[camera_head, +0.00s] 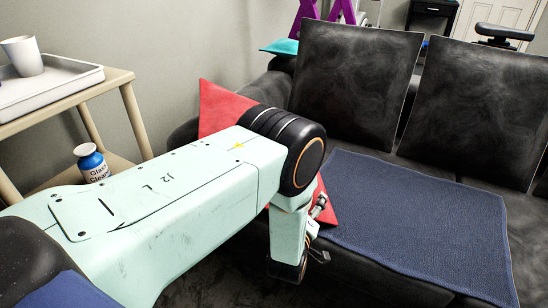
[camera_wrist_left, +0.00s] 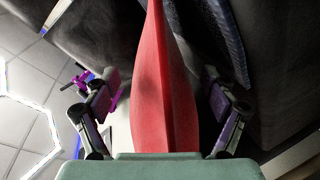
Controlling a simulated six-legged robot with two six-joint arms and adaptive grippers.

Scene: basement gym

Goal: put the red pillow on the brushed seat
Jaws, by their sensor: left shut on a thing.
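The red pillow (camera_head: 222,105) shows behind my left arm in the head view, with one corner up and another showing low beside the wrist. In the left wrist view the pillow (camera_wrist_left: 165,100) stands edge-on between the two fingers. My left gripper (camera_wrist_left: 160,82) is shut on it. In the head view the gripper is mostly hidden by my wrist. The dark sofa seat (camera_head: 390,275) has a brushed-looking surface and lies behind and right of my wrist. I cannot tell whether the pillow touches the sofa. My right gripper is not in view.
A blue woven mat (camera_head: 410,220) covers much of the seat. Two dark back cushions (camera_head: 352,75) lean behind it. A teal pillow (camera_head: 280,47) lies at the back. At left, a shelf stand (camera_head: 120,78) holds a tray (camera_head: 50,90), a white cup (camera_head: 22,56) and a cleaner bottle (camera_head: 92,163).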

